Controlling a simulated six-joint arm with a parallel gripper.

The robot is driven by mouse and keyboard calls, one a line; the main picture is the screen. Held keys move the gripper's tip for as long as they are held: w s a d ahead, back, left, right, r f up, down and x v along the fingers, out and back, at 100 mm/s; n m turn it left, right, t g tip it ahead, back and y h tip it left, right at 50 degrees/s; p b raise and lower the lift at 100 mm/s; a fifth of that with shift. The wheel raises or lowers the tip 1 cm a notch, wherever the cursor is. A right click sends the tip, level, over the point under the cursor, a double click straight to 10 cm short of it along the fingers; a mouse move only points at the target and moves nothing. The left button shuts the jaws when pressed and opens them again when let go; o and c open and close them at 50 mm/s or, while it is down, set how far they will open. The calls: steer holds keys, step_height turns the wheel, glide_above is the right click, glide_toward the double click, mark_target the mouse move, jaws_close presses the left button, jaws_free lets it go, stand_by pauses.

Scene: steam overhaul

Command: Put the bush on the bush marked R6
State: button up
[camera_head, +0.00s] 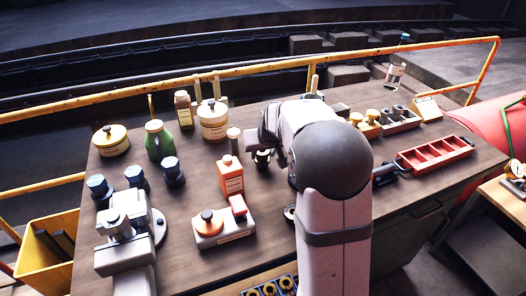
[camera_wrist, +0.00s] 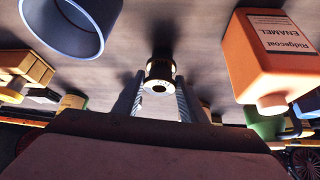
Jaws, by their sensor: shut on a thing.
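My gripper (camera_wrist: 161,88) is shut on a small dark bush (camera_wrist: 160,73) with a brass-coloured rim and a round hole, seen between the two fingers in the wrist view. In the head view my arm hides most of the gripper. Small dark and light parts (camera_head: 263,157) show at its left, over the wooden bench, behind the orange bottle. Yellow and dark round pieces (camera_head: 372,116) stand on blocks at the back right. Ring-shaped pieces (camera_head: 270,289) sit in a tray at the front edge. No R6 mark is readable, so I cannot tell which bush bears it.
An orange enamel bottle (camera_head: 230,176) stands close to the gripper; it also shows in the wrist view (camera_wrist: 265,55). A blue-rimmed open cylinder (camera_wrist: 72,28) is at the wrist view's upper left. A red compartment tray (camera_head: 436,154) lies at right. Bench space (camera_head: 195,190) is clear left of the bottle.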

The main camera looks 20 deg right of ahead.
steer(key=shift+f, duration=0.1)
steer(key=o, duration=1.2)
steer(key=shift+r, duration=0.25)
steer(key=b+v, duration=0.1)
steer(key=v, duration=1)
steer(key=shift+s+r, duration=0.2)
steer(key=shift+r, duration=0.15)
